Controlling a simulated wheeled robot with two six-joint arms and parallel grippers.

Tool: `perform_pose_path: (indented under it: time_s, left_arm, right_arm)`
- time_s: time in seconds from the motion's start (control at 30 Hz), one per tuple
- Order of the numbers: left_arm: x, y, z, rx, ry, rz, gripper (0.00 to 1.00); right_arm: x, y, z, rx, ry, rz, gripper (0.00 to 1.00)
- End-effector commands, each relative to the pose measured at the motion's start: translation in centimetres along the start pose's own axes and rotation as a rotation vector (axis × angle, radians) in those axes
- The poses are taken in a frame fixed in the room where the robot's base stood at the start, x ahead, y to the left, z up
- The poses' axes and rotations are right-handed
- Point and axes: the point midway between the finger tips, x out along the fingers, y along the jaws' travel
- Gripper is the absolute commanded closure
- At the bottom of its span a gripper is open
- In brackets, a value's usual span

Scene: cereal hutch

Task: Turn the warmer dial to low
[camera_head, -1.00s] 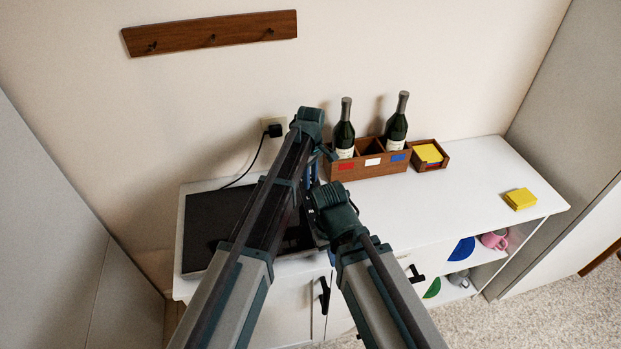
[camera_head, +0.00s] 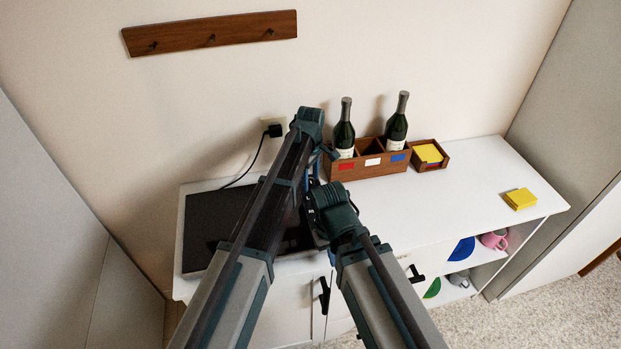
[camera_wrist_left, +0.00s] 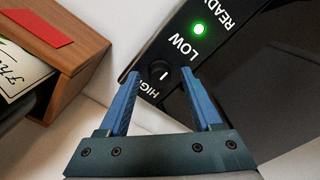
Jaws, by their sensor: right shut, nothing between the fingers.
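The warmer (camera_head: 208,222) is a dark flat plate at the left end of the white counter. In the left wrist view its dial (camera_wrist_left: 159,72) is a small black knob with a pale mark, beside the LOW and HIGH labels on the black panel (camera_wrist_left: 180,62). A green light (camera_wrist_left: 199,29) glows by the READY label. My left gripper (camera_wrist_left: 162,76) is open, its blue fingertips on either side of the dial; I cannot tell whether they touch it. In the head view the arms hide the dial. My right gripper (camera_head: 332,256) is mostly hidden behind its arm, low at the counter's front.
A wooden bottle box (camera_head: 371,165) with two bottles stands close to the right of my left gripper. A black cord runs to the wall plug (camera_head: 274,130). The counter's middle right is clear.

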Motion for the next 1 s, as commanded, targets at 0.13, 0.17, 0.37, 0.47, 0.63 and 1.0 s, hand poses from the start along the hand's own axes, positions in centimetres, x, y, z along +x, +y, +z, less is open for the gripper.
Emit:
perform_pose_path:
  time_s: [0.13,0.17,0.37,0.47,0.63,1.0]
  left_arm:
    - [0.0,0.0,0.0,0.001,0.000,0.000,0.35]
    - [0.0,0.0,0.0,0.001,0.000,0.000,0.35]
    - [-0.4,0.0,0.0,0.001,0.000,0.000,0.35]
    - [-1.0,0.0,0.0,0.001,0.000,0.000,0.35]
    - [-2.8,0.0,0.0,0.001,0.000,0.000,0.35]
    - [-8.5,0.0,0.0,0.001,0.000,0.000,0.35]
  right_arm:
    - [0.0,0.0,0.0,0.000,0.000,0.000,1.00]
    - [0.0,0.0,0.0,0.000,0.000,0.000,1.00]
    - [-0.4,0.0,0.0,0.000,0.000,0.000,1.00]
    - [-1.0,0.1,0.1,0.000,0.000,0.000,1.00]
    - [-2.8,0.3,0.2,0.000,0.000,0.000,1.00]
    - [-8.4,0.8,0.5,0.000,0.000,0.000,1.00]
